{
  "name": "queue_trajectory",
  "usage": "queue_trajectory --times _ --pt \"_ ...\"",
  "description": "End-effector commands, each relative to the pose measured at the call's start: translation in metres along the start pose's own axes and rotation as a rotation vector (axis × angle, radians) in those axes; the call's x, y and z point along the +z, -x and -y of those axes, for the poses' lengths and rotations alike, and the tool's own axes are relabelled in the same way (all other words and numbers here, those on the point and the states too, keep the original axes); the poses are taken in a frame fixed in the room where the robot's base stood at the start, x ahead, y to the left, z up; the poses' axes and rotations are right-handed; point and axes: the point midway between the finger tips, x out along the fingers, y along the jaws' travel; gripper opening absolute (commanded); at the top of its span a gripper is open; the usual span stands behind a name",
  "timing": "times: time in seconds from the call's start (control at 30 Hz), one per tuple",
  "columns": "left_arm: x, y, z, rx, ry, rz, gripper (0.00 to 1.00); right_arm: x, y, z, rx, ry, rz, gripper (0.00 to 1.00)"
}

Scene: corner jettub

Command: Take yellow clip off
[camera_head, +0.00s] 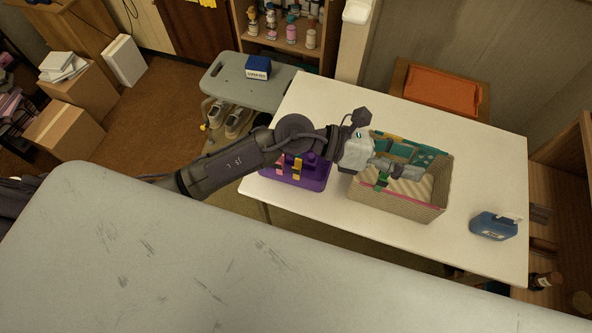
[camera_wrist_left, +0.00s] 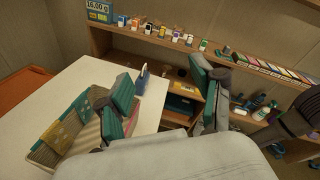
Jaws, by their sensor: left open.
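A purple holder (camera_head: 313,179) stands on the white table, partly hidden behind my left arm. A yellow clip (camera_head: 298,166) shows upright at the holder, with a pink piece to its left. Whether the clip grips the holder's edge cannot be told. My left gripper (camera_head: 398,174) is over the woven basket (camera_head: 402,205), to the right of the holder and apart from the clip. Its fingers are spread and nothing shows between them in the left wrist view (camera_wrist_left: 165,108). My right gripper is out of view.
The basket holds teal and yellow patterned pieces (camera_head: 424,157). A blue container (camera_head: 493,226) stands at the table's right end. An orange-topped stool (camera_head: 443,90) is behind the table. A grey bench (camera_head: 238,85) with a dark blue box (camera_head: 258,67) stands at the left.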

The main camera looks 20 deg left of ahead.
Motion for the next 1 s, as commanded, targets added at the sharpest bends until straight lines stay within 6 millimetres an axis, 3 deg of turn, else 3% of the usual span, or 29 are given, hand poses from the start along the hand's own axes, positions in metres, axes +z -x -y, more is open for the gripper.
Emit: queue_trajectory --times 0.1,0.2,0.27,0.4,0.53,0.67,1.0 --pt "-0.071 0.018 -0.044 0.047 -0.256 -0.441 0.67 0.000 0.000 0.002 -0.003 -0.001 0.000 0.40" --pt "-0.114 0.061 -0.088 0.103 -0.399 -0.786 0.67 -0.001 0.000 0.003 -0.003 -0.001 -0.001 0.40" --pt "-0.127 0.090 -0.112 0.139 -0.452 -0.960 0.67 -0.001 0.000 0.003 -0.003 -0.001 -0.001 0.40" --pt "-0.137 0.148 -0.149 0.212 -0.511 -1.255 0.67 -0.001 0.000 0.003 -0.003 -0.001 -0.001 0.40" --pt "-0.136 0.179 -0.163 0.250 -0.523 -1.391 0.67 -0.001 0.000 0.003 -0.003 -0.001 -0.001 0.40" --pt "-0.138 0.186 -0.167 0.259 -0.523 -1.427 0.67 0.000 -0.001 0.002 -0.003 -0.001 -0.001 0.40" --pt "-0.156 0.182 -0.176 0.258 -0.521 -1.421 0.67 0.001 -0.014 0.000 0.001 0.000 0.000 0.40"
